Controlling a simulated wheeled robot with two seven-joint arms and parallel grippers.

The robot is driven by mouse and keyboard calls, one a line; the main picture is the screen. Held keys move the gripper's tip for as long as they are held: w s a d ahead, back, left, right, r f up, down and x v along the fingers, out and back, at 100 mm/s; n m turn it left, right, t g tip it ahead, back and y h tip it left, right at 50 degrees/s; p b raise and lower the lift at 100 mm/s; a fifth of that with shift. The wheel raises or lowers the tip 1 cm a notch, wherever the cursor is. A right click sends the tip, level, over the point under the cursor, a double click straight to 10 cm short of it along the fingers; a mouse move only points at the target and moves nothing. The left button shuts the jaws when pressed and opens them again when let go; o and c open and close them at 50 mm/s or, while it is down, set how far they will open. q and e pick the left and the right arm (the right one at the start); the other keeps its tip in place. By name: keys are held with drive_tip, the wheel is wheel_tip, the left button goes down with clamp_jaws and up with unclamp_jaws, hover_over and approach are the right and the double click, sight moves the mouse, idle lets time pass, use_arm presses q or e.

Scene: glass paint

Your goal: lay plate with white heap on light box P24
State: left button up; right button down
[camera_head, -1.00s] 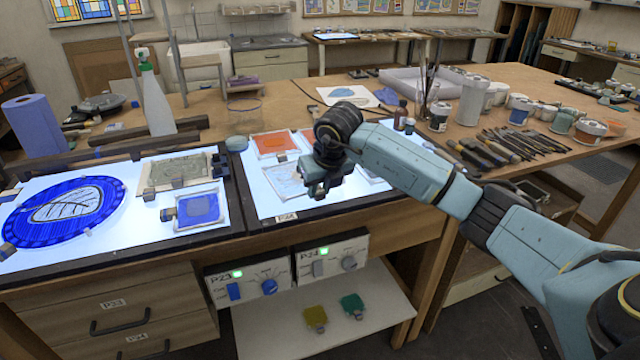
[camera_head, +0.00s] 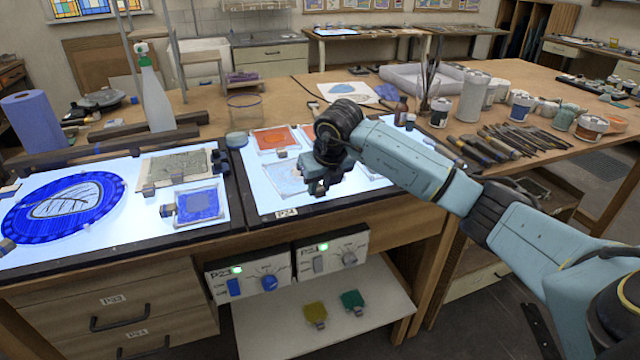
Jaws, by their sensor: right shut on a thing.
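The light box labelled P24 (camera_head: 262,203) is the lit panel in the middle of the bench. The plate with the pale, whitish heap (camera_head: 285,177) is over its front part, just left of my right gripper. My right gripper (camera_head: 318,187) points down at the plate's right side and appears shut on its edge or small grip block. The fingertips are small and partly hidden by the gripper body. I cannot tell whether the plate touches the glass or is slightly above it. My left gripper is not in view.
An orange plate (camera_head: 275,139) lies at the back of P24; another pale plate shows partly behind my arm. A spray bottle (camera_head: 154,98) stands behind.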

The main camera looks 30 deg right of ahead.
drive_tip(key=shift+f, duration=0.2)
drive_tip(key=shift+r, duration=0.15)
idle(0.4)
drive_tip(key=shift+c, duration=2.4)
unclamp_jaws()
drive_tip(key=shift+r, duration=0.1)
drive_tip(key=shift+r+p, duration=2.8)
drive_tip(key=shift+r, duration=1.1)
